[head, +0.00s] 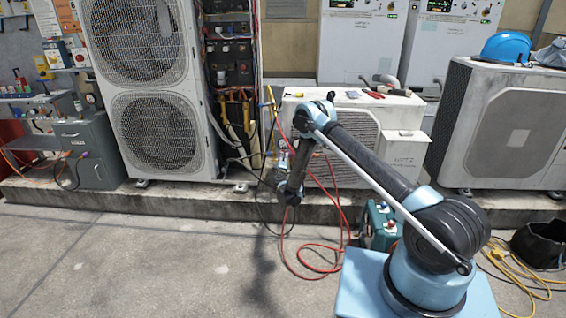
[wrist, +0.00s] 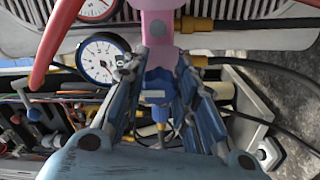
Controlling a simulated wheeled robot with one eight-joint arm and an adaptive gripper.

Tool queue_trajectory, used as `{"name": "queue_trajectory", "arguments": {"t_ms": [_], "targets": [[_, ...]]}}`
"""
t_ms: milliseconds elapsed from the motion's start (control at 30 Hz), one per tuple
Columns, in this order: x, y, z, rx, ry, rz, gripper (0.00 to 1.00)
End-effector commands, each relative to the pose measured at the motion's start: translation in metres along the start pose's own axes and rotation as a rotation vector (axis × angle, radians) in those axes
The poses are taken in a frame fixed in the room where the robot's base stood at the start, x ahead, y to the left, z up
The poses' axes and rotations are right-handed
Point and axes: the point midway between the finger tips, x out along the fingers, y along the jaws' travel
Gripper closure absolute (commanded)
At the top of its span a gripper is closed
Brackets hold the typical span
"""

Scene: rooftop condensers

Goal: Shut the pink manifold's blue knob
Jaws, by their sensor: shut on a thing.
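The pink manifold (wrist: 158,18) shows at the top middle of the wrist view, in front of a condenser grille. In the head view my arm bends down in front of the low condenser; the manifold is too small to make out clearly there.
A red hose (head: 337,205) loops down to the floor. A tall two-fan condenser (head: 185,95) stands left of the low condenser (head: 385,115), both on a concrete kerb (head: 150,198). A teal case (head: 377,225) sits by my base. Open floor (head: 130,265) lies front left.

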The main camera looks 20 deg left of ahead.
Motion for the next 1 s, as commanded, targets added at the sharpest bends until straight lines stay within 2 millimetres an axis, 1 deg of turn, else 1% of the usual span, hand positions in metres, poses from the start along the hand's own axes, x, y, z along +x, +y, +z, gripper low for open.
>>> {"name": "queue_trajectory", "arguments": {"t_ms": [33,233,267,300,333,667,767,867,1000], "targets": [[0.001,-0.001,0.003,0.002,-0.005,0.0,0.97],[0.001,-0.001,0.003,0.002,-0.005,0.0,0.97],[0.001,-0.001,0.003,0.002,-0.004,0.0,0.69],[0.001,-0.001,0.003,0.002,-0.004,0.0,0.6],[0.001,-0.001,0.003,0.002,-0.004,0.0,0.53],[0.0,0.0,0.001,0.0,-0.001,0.0,0.53],[0.0,0.003,-0.001,0.0,0.0,0.0,0.53],[0.0,0.011,-0.003,0.0,0.0,0.0,0.53],[0.0,0.029,-0.007,0.0,0.0,0.0,0.53]]}}
